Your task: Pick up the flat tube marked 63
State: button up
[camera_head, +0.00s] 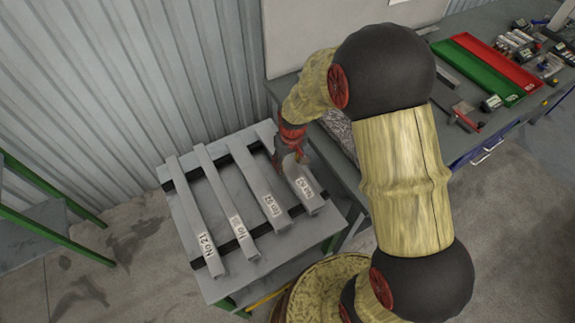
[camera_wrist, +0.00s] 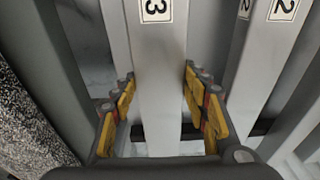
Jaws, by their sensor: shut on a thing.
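The flat tube marked 63 (camera_head: 293,171) is the rightmost of the light grey tubes on the small table in the head view. Its label faces up near its near end, and its far part is hidden behind my gripper. In the wrist view the tube (camera_wrist: 163,95) runs between the yellow-padded fingers, and a "3" shows on its label. My gripper (camera_wrist: 158,82) is shut on the tube, one finger along each side. In the head view my gripper (camera_head: 291,157) is over the tube's far part. I cannot tell whether the tube is clear of its black supports.
Other tubes lie parallel to the left, including one marked 21 (camera_head: 195,215) and a close neighbour (camera_head: 262,185). They rest across black strips on the grey table (camera_head: 185,222). A workbench with green (camera_head: 475,75) and red trays stands right. A corrugated wall is behind.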

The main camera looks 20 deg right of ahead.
jog(key=c, duration=0.6)
jog(key=shift+r, duration=0.1)
grip_shut()
